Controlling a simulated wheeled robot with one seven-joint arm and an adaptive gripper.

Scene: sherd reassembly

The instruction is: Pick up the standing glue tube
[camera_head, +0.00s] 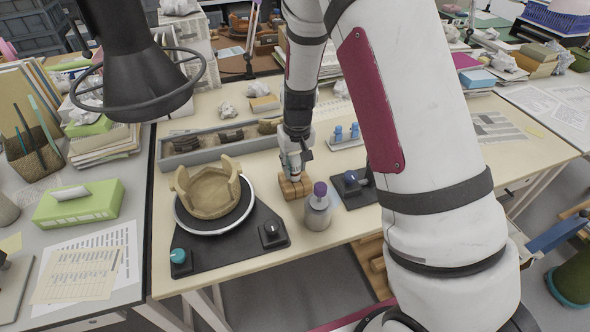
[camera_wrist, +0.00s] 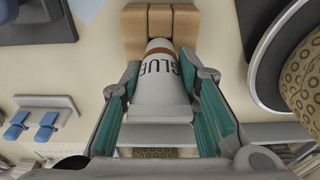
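The glue tube (camera_wrist: 160,92) is whitish with "GLUE" printed in dark letters and a brown band at its far end. In the wrist view it stands at a wooden block (camera_wrist: 160,22), between my gripper's two teal-padded fingers. My gripper (camera_wrist: 162,80) has one finger close along each side of the tube. I cannot tell whether the pads press on it. In the head view my gripper (camera_head: 293,172) points down just above the wooden block (camera_head: 295,187). There the tube is mostly hidden by my gripper.
A grey jar with a purple knob (camera_head: 318,208) stands close in front of the block. A tan pot (camera_head: 208,190) sits on a turntable to the left. A long grey tray (camera_head: 222,150) with sherds lies behind. Blue pegs on a stand (camera_head: 346,136) are to the right.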

